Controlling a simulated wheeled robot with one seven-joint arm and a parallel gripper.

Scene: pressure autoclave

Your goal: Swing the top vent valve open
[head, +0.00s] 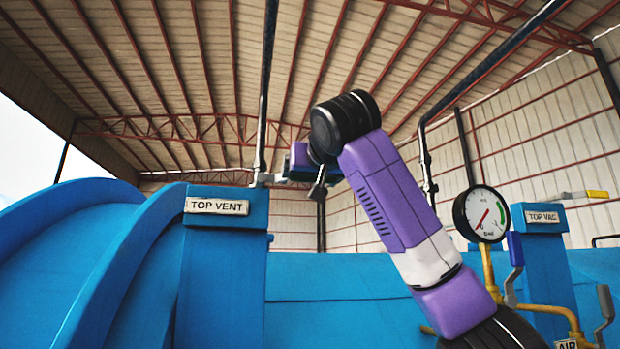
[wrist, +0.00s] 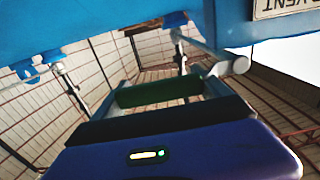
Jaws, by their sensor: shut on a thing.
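The top vent valve (head: 261,178) sits at the foot of a vertical pipe, beside the blue block labelled TOP VENT (head: 216,206). In the wrist view its grey lever (wrist: 215,54) runs from the pipe down to a rounded end near the right finger. My gripper (head: 284,177) reaches in from the right at the valve and is shut on the lever. Its fingers show in the wrist view; the exact contact is hard to make out. In the head view my gripper largely hides the lever.
A pressure gauge (head: 481,214) and a TOP VAC block (head: 540,218) stand to the right, with yellow pipes and a blue-handled lever (head: 515,249). The blue vessel (head: 320,285) spans the lower view. Another pipe (head: 425,160) comes down behind my arm.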

